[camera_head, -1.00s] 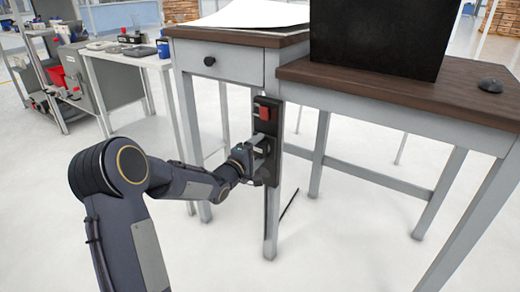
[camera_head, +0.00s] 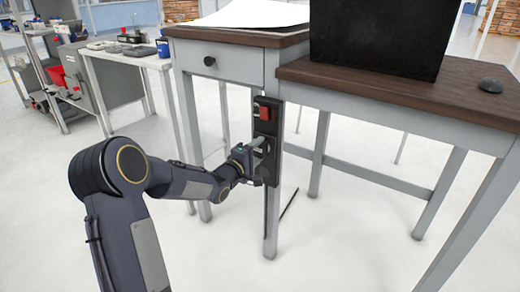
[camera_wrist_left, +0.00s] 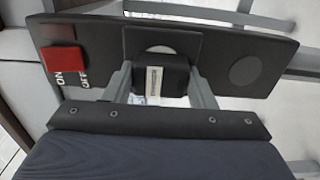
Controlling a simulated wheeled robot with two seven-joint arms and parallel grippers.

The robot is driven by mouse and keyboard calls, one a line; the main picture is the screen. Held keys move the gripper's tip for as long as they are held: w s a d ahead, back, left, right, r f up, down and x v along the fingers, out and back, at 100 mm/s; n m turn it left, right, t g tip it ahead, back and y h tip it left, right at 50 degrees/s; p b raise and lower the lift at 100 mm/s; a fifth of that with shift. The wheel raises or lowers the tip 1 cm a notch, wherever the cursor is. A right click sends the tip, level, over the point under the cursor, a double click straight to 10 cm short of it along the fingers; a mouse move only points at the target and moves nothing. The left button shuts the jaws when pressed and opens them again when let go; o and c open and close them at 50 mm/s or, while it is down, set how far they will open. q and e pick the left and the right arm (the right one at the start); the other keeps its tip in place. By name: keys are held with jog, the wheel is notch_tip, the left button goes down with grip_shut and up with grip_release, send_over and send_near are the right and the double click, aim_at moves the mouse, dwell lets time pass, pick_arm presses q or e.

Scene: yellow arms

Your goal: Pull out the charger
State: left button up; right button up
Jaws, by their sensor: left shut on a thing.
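The charger (camera_wrist_left: 175,78) is a black block with a pale label. In the left wrist view it sits between the two grey fingers of my left gripper (camera_wrist_left: 160,88), which is shut on it. The charger is in front of the middle socket of a black power strip (camera_wrist_left: 245,45), and I cannot tell how deep it sits. In the head view the strip (camera_head: 267,122) is upright on the desk's front leg, and my left gripper (camera_head: 259,158) reaches its lower part from the left, largely hiding the charger. My right gripper is not in view.
A red ON/OFF switch (camera_wrist_left: 62,60) is at one end of the strip, and a round socket (camera_wrist_left: 245,70) at the other. The desk (camera_head: 400,85) carries a black box (camera_head: 380,40) and a mouse (camera_head: 490,85). The floor left of the leg is open.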

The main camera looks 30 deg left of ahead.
pick_arm(q)
jog(key=shift+s+a, duration=0.15)
jog(key=shift+s, duration=1.35)
jog(key=shift+s+a, duration=0.1)
jog(key=shift+s, duration=1.4)
jog(key=o, duration=1.4)
jog(key=p, duration=0.3)
send_near(258, 151)
jog(key=s, duration=0.3)
jog(key=shift+s+a, duration=0.15)
jog(key=shift+s, duration=0.25)
